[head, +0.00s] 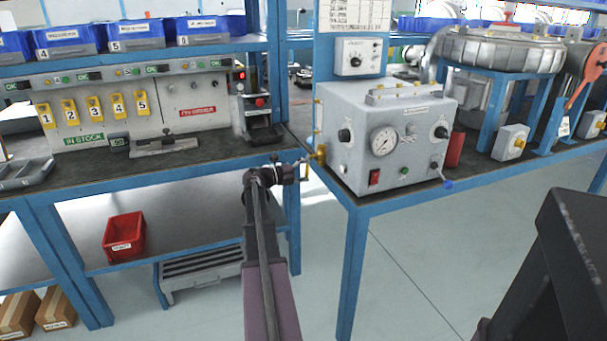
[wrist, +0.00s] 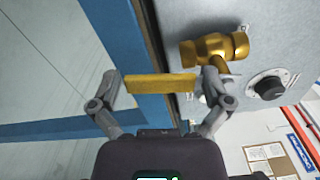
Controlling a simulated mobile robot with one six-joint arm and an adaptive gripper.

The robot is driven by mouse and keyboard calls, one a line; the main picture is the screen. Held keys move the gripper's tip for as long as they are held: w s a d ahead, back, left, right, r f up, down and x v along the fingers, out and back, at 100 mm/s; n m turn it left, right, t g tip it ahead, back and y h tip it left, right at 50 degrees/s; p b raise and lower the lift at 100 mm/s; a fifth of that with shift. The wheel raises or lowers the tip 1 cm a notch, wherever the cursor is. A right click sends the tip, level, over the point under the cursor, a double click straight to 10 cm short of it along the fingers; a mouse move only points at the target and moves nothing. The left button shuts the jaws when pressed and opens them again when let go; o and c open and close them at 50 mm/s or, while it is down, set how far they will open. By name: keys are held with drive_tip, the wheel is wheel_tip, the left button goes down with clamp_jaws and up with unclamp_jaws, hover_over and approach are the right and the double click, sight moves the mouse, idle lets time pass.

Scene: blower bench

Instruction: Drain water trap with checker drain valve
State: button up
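The grey checker box (head: 385,135) stands on the blue bench at the right. Its brass drain valve (head: 319,154) sticks out low on the box's left side, and its body shows in the wrist view (wrist: 213,48). The valve's flat yellow lever (wrist: 160,84) lies crosswise between my fingers, nearly spanning the gap. My gripper (wrist: 163,86) is open, with a finger near each end of the lever; its right finger looks very close to the lever, and I cannot tell whether it touches. In the head view my gripper (head: 302,168) is beside the valve. The water trap is not clearly identifiable.
The left bench (head: 160,168) carries a panel with numbered yellow tags (head: 95,110) and a black device (head: 257,115) near its right end. A red bin (head: 124,236) sits on the lower shelf. Open floor (head: 400,280) lies before the right bench.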

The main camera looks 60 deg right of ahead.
drive_tip(key=shift+a, duration=0.1)
drive_tip(key=v, duration=1.2)
idle(0.9)
